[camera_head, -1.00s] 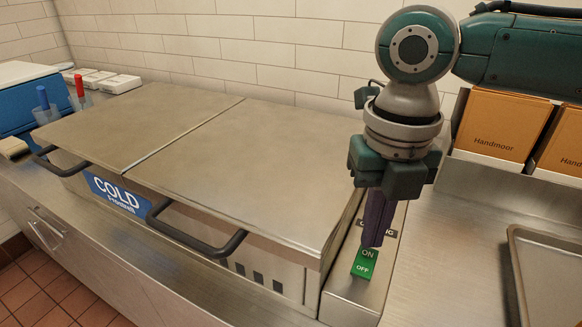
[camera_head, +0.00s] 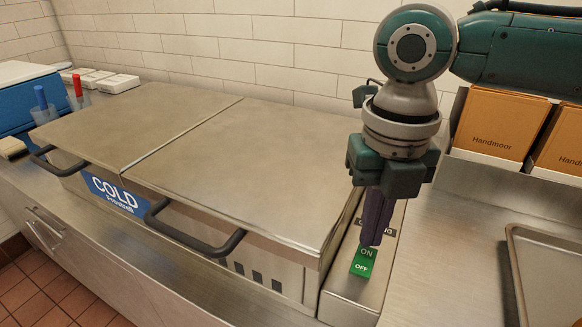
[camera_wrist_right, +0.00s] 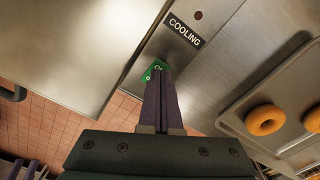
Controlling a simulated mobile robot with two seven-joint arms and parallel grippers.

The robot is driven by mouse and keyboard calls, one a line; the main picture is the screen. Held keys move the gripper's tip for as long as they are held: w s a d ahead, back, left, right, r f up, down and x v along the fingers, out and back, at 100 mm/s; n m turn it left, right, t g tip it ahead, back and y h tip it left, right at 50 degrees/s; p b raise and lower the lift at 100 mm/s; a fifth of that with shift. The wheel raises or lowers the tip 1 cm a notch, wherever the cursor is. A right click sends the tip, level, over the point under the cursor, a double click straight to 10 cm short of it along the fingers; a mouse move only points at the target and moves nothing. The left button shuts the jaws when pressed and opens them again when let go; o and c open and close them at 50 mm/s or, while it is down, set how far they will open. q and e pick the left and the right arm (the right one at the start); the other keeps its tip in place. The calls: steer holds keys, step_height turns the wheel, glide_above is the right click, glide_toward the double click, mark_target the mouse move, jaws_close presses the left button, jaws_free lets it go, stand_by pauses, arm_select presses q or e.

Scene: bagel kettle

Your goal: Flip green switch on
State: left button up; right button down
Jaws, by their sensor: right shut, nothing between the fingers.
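The green switch (camera_head: 365,262), with ON on its upper half and OFF on its lower half, sits on a narrow steel panel right of the cold unit. My right gripper (camera_head: 371,243) is shut and empty, pointing down with its fingertips at the ON end of the switch. In the right wrist view the fingertips (camera_wrist_right: 157,72) cover part of the green switch (camera_wrist_right: 150,70); whether they touch it I cannot tell. A COOLING label (camera_wrist_right: 185,30) and a dark red round spot (camera_wrist_right: 198,15) lie beyond the switch.
The cold unit's steel lids (camera_head: 240,160) are closed, with black handles (camera_head: 190,238) in front. Right of the switch is bare steel counter, then a metal tray (camera_head: 545,265); the wrist view shows bagels (camera_wrist_right: 265,120) on it. Brown boxes (camera_head: 497,125) stand behind.

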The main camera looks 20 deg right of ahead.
mark_target(368, 253)
steer(key=shift+f+b, duration=0.35)
steer(key=shift+f, duration=0.2)
stand_by(0.8)
steer(key=shift+f, duration=0.35)
step_height(368, 253, up, 7)
steer(key=p, duration=0.7)
steer(key=shift+r, duration=0.1)
stand_by(0.6)
steer(key=shift+s, duration=0.15)
